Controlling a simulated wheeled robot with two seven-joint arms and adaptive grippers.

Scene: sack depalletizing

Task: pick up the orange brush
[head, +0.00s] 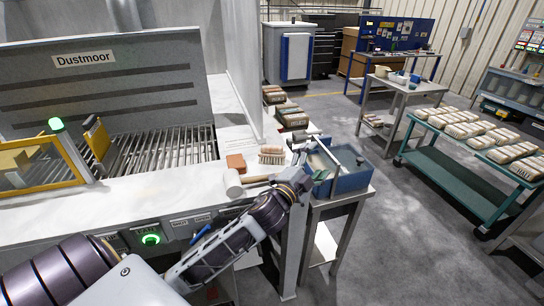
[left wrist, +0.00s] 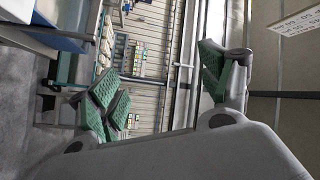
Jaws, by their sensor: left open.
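A brush with a tan-orange back and pale bristles (head: 271,155) lies on the white bench top, left of my left gripper (head: 321,158). The gripper is open and empty, over the near left part of a blue bin (head: 352,181), apart from the brush. In the left wrist view its green-padded fingers (left wrist: 160,85) stand wide apart with nothing between them. The brush does not show there. My right gripper is in neither view.
An orange-brown block (head: 236,163) and a white-headed mallet (head: 233,184) lie near the brush. A roller bed (head: 160,150) is at left under the Dustmoor panel (head: 90,62). Grey floor lies between.

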